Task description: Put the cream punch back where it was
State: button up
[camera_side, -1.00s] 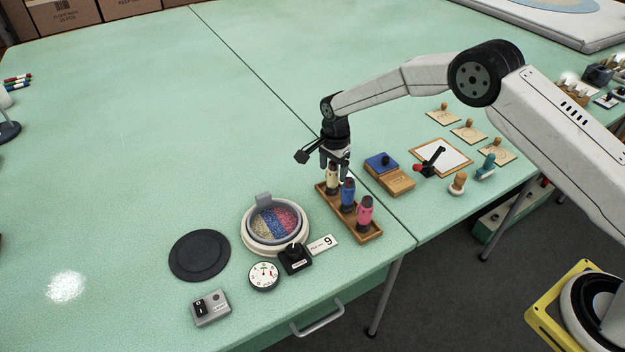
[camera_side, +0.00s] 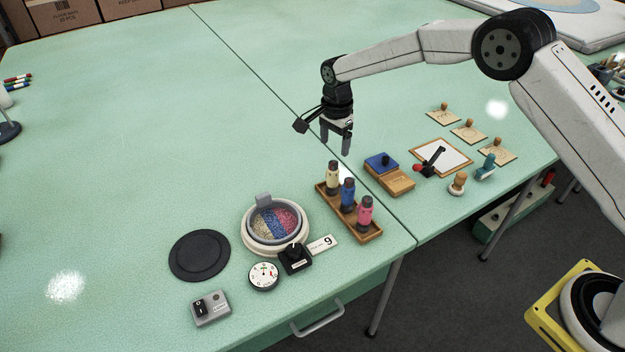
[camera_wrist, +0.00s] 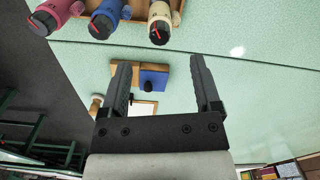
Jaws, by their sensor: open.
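The cream punch (camera_side: 333,177) stands upright in the far end of the wooden rack (camera_side: 371,234), beside the blue punch (camera_side: 347,194) and the pink punch (camera_side: 365,212). My gripper (camera_side: 335,148) is open and empty, above and behind the cream punch, apart from it. In the wrist view the gripper's two fingers (camera_wrist: 158,82) are spread with nothing between them. The cream punch (camera_wrist: 160,22) shows there at the top edge, beyond the fingertips, next to the blue punch (camera_wrist: 106,18) and the pink punch (camera_wrist: 52,14).
Left of the rack is a round hoop (camera_side: 247,245) with cream, blue and pink fill. A dial (camera_side: 264,276), a black knob box (camera_side: 295,259) and a black disc (camera_side: 199,256) lie near it. A blue pad on a wooden block (camera_side: 396,182) is to the right.

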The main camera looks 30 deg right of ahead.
jog(key=shift+r, duration=2.05)
jog(key=shift+s, duration=0.1)
jog(key=s+d+n+t, duration=0.1)
jog(key=s+n, duration=0.4)
jog(key=s, duration=0.5)
jog(key=s+d+r+n, duration=0.1)
jog(key=s+d+n, duration=0.3)
jog(key=s, duration=0.5)
jog(key=s+d+n+t, duration=0.1)
jog(key=s+d+n, duration=0.2)
jog(key=s+n, duration=0.3)
jog(key=s, duration=0.4)
jog(key=shift+s+d+r+t, duration=0.25)
jog(key=shift+s+r+t, duration=0.05)
jog(key=shift+s+r, duration=0.05)
